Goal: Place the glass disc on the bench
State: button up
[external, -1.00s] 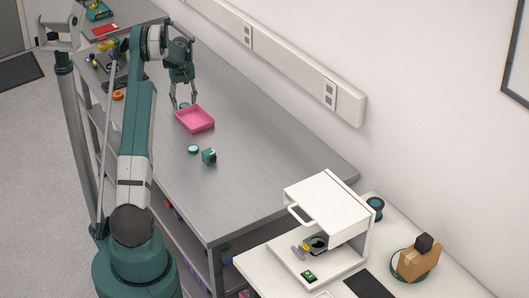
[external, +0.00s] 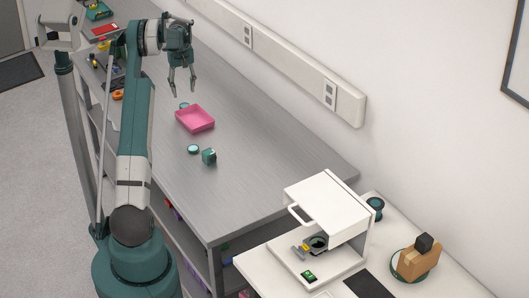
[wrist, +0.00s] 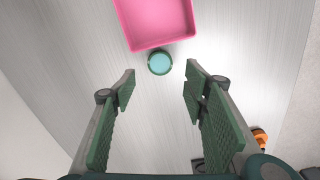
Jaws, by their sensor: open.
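A pale teal glass disc with a dark rim (wrist: 160,62) lies flat on the grey bench (external: 265,165), right beside the pink tray. It also shows in the external view (external: 184,105), at the tray's far edge. A similar round teal piece (external: 193,149) lies on the bench on the near side of the tray; I cannot tell what it is. My gripper (external: 183,94) is open and empty, raised above the bench over the first disc. In the wrist view my gripper (wrist: 160,73) has its fingers spread wide, with the disc centred just beyond their tips.
The pink tray (external: 195,119) looks empty. A teal block (external: 209,157) stands near the second round piece. An orange item (external: 117,95) is at the bench's left. A white instrument (external: 327,205) is on a white table at front right. The bench's right part is clear.

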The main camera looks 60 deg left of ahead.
jog(key=shift+r, duration=2.05)
